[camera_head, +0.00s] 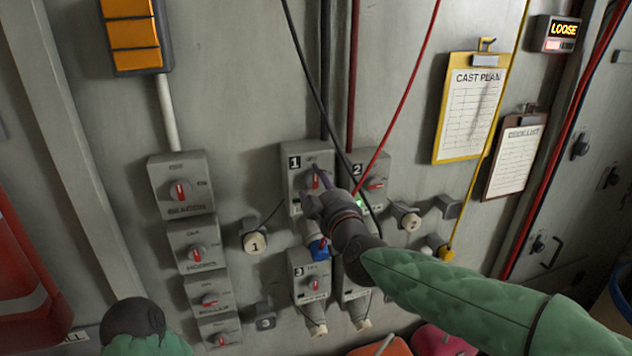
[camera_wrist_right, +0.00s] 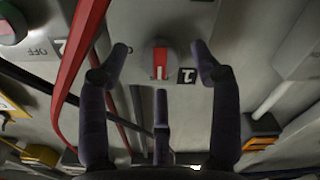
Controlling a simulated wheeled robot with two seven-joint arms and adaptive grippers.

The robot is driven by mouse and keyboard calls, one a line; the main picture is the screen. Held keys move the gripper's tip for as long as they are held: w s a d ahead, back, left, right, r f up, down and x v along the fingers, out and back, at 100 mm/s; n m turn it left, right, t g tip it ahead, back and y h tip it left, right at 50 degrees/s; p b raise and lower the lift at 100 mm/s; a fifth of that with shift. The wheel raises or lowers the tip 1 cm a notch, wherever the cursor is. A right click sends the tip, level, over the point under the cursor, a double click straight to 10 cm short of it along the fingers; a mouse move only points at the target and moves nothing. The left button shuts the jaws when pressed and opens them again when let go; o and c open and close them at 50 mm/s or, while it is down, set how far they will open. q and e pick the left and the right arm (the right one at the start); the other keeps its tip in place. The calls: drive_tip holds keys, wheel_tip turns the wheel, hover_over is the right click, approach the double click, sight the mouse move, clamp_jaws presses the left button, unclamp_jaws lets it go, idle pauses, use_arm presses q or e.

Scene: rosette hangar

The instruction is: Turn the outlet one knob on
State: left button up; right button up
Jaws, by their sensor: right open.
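The outlet one box (camera_head: 296,188) is a grey box with a "1" label on the wall, mid-picture in the head view. Its knob (camera_head: 315,181) has a red pointer that stands about vertical. The knob also shows in the wrist view (camera_wrist_right: 160,58), upside down, beside its "1" label. My right gripper (camera_head: 312,190) is in front of this box and partly hides it. In the wrist view its fingers (camera_wrist_right: 159,52) are open, one on each side of the knob, with a gap to it. A third finger is below. My left gripper's fingers are not seen.
Outlet two box (camera_head: 374,168) is close on the right, with a red cable (camera_head: 402,85) in front. Outlet three box (camera_head: 309,284) and a blue plug (camera_head: 319,249) are below. A column of knob boxes (camera_head: 181,184) is at left, clipboards (camera_head: 470,110) at right.

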drive_tip(key=shift+x, duration=1.1)
drive_tip(key=c, duration=1.1)
drive_tip(key=shift+c, duration=0.2)
